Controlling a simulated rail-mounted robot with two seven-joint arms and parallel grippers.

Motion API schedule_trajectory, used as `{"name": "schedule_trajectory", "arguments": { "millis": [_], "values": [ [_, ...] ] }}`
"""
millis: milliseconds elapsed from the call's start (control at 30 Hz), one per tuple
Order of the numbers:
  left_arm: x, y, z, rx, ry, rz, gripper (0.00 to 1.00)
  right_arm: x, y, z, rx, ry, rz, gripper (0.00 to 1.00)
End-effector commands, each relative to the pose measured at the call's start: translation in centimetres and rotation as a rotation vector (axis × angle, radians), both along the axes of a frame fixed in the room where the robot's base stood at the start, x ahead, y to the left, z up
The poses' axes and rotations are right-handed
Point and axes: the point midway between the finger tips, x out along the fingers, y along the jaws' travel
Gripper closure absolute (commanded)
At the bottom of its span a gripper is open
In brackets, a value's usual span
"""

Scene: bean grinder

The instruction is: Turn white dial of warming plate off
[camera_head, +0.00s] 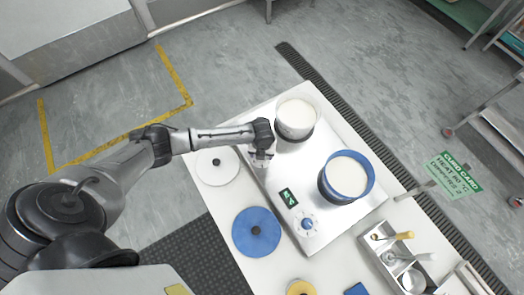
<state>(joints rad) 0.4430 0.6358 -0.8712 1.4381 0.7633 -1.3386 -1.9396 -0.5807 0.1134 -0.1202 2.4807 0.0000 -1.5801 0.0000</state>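The silver warming plate (293,175) lies on a white table, with a white pot (296,117) and a blue pot (346,178) on it. Both pots hold white contents. A dial with a blue mark (308,224) and a small green display (289,198) are on its near left edge. My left gripper (261,160) points down at the plate's left edge, just left of and below the white pot. The white dial is not clearly visible and is probably hidden under this gripper. Its fingers are too small to tell open from shut. My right gripper is not in view.
A white lid (217,167) and a blue lid (256,232) lie on the table left of the plate. A utensil holder (398,258) stands at the lower right. A green card (455,175) is past the table's right edge.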

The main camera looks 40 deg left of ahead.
Motion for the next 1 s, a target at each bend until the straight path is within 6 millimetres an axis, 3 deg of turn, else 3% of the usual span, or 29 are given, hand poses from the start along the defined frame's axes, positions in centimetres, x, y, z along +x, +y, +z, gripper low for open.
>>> {"name": "schedule_trajectory", "arguments": {
  "millis": [433,900,1000],
  "values": [
    [-0.04,0.0,-0.65,0.001,0.001,-0.001,0.41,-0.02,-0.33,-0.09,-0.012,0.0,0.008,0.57],
    [-0.03,0.0,-0.62,0.001,0.001,0.0,0.86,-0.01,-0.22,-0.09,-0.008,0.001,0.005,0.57],
    [-0.03,0.0,-0.61,0.001,0.001,0.0,0.9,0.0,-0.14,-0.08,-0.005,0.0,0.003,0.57]
  ]
}}
